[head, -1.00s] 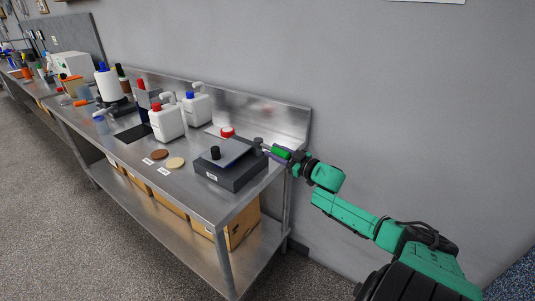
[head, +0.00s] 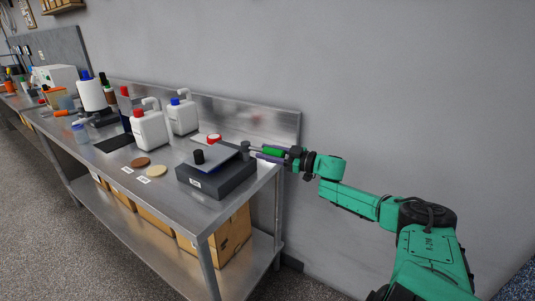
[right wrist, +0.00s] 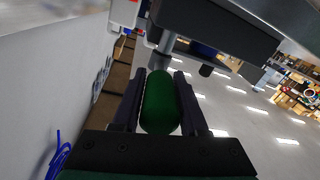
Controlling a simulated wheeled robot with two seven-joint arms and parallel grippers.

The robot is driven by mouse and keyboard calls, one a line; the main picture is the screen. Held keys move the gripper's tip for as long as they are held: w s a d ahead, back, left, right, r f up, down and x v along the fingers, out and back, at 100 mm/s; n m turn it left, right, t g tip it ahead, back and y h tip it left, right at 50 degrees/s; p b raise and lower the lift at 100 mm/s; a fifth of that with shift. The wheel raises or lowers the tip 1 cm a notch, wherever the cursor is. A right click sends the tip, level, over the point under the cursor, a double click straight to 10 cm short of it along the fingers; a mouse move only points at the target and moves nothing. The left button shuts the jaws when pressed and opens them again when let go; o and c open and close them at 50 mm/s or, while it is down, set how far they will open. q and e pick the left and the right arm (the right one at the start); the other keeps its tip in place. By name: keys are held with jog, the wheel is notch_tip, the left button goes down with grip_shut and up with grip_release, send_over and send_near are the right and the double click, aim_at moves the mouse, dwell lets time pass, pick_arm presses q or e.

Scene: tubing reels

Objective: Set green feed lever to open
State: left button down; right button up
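The green feed lever handle (head: 272,152) sticks out to the right of a dark grey box (head: 216,180) at the right end of the steel bench. It joins a grey post (head: 244,148) at the box's back right corner. My right gripper (head: 268,156) is at the handle, with its fingers along either side. The right wrist view shows the green handle (right wrist: 160,105) lengthwise between the two dark fingers (right wrist: 160,88), which look closed against it. Any small gap is hard to see. My left gripper is not in view.
A plain wall is behind; cardboard boxes (head: 228,238) sit on the lower shelf.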

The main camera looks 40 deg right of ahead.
jog(key=shift+o, duration=1.2)
jog(key=shift+p+v, duration=0.8)
jog(key=shift+v, duration=0.1)
jog(key=p+v, duration=0.5)
jog(key=v, duration=0.7)
jog(key=shift+s, duration=0.35)
jog(key=shift+d+f, duration=0.1)
jog(key=shift+d, duration=0.05)
